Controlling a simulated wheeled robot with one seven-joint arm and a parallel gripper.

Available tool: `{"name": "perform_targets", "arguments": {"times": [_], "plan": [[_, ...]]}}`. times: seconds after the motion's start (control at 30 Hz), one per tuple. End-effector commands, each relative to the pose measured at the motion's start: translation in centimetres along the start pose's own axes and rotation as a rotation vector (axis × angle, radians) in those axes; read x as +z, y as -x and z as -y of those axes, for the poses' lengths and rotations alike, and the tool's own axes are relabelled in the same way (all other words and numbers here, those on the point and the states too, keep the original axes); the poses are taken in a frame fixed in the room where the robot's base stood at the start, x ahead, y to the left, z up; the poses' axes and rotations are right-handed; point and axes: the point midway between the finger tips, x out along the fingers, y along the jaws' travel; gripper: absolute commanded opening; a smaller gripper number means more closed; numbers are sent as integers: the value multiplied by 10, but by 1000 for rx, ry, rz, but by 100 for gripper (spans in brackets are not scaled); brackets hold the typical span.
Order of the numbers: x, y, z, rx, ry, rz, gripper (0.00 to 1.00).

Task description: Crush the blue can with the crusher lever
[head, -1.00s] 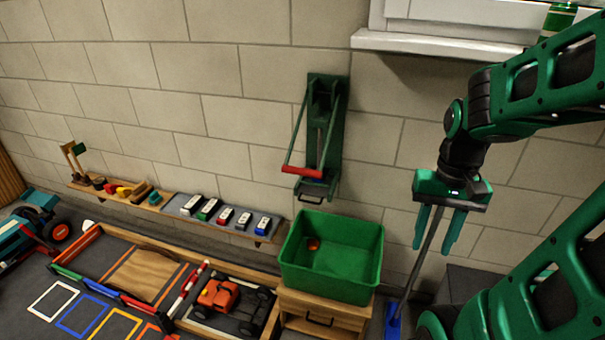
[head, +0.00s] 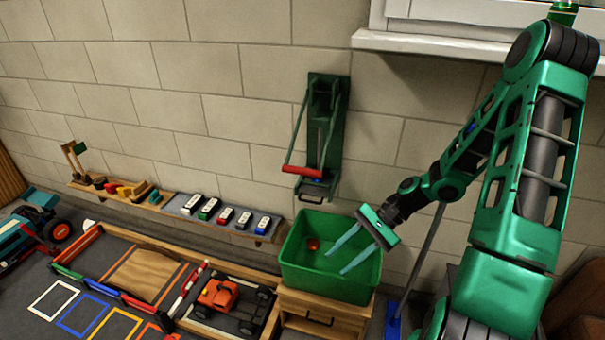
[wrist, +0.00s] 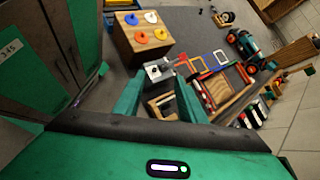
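The crusher (head: 322,110) is a dark green frame fixed upright on the block wall in the head view. Its lever (head: 302,172) has a red grip bar, which hangs low across the front. A small blue patch (head: 317,174) shows at the crusher's lower end, behind the bar; it may be the blue can, but it is too small and covered to be sure. My gripper (head: 338,262) is open and empty, in front of the green bin in the picture, below and right of the lever. Its spread fingers also show in the wrist view (wrist: 158,88).
The green bin (head: 372,272) stands on a wooden drawer unit (head: 325,312) below the crusher, with a small red-orange item (head: 312,244) inside. A wall shelf (head: 172,210) with toy cars is at left. A window sill (head: 430,44) juts out at upper right. A blue-ended pole leans behind my arm.

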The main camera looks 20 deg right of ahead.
Motion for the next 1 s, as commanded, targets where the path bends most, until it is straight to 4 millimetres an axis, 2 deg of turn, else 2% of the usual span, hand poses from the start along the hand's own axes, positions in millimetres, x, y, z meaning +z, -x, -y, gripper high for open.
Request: {"name": "perform_targets", "arguments": {"times": [0.17,0.33,0.47,0.6,0.8,1.0], "plan": [[2,-14,35,-189,-106,174,37],[7,-7,74,-383,-207,350,37],[8,13,103,-538,-283,494,37],[6,46,129,-699,-352,649,37],[0,90,147,-859,-414,812,37],[-2,108,153,-915,-433,875,37]]}}
